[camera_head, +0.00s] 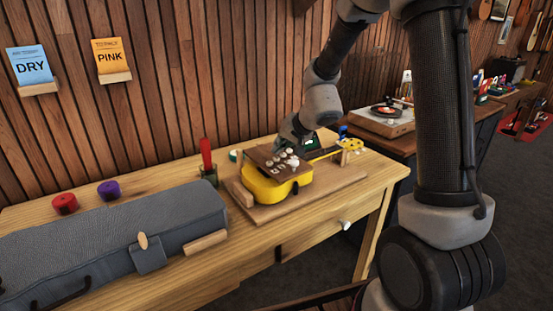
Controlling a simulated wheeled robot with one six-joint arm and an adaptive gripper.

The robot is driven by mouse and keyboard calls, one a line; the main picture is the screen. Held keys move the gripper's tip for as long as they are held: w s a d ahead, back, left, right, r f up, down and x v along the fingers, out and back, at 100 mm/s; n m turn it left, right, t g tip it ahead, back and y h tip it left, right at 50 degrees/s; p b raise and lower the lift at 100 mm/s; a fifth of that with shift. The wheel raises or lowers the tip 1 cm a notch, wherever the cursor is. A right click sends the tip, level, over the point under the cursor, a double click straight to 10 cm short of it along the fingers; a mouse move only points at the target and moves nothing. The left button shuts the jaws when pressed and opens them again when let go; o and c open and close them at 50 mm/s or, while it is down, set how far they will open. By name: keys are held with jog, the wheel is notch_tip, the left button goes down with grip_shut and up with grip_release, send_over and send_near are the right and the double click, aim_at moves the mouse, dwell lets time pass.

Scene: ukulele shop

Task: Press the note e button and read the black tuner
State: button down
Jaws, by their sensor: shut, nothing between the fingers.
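A yellow ukulele (265,192) lies on a wooden board on the workbench, its yellow headstock (350,144) to the right. A brown panel (262,156) over its body carries several small pale buttons (292,163). Their letters are too small to read, so I cannot tell which is note e. A dark device with a small green screen (309,143), which looks like the black tuner, is behind the neck; its reading is not legible. My gripper (284,146) is shut and empty, pointing down at the panel's far side. Its fingertips are too small to tell if they touch a button.
A grey case (120,238) fills the left of the workbench (310,226). A red-handled tool in a holder (207,165), a red roll (65,203) and a purple roll (108,190) stand nearby. A turntable (385,118) sits on the dark bench at right.

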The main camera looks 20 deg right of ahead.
jog(key=shift+f, duration=0.15)
dwell(0.5)
jog(key=shift+f, duration=0.3)
jog(key=shift+f, duration=0.5)
dwell(0.6)
jog(key=shift+r, duration=0.95)
jog(key=shift+r, duration=2.5)
